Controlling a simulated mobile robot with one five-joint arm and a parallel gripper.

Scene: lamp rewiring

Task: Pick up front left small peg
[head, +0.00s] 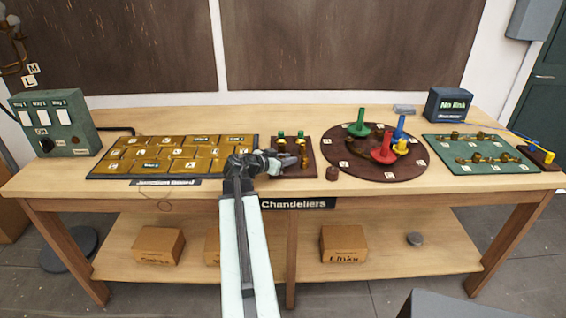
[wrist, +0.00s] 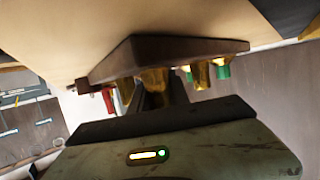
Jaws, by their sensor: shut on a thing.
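The dark brown peg block (head: 313,171) stands on the bench right of the gold board. Green-topped pegs (head: 300,135) stand in its back row, with brass parts in front of them. My gripper (head: 284,161) reaches over the block's front left and hides part of it. In the wrist view the block (wrist: 190,48) hangs across the top of the picture. My gripper (wrist: 157,92) is shut on a brass small peg (wrist: 153,80), which still meets the block. Another brass peg (wrist: 202,76) and a green one (wrist: 222,72) stand to its right there.
The gold junction board (head: 165,155) lies to the left. A small brown knob (head: 332,173) and a round dark board (head: 350,170) with red, green and blue pegs stand to the right. A green board (head: 475,168) lies farther right. The bench's front edge is close below my gripper.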

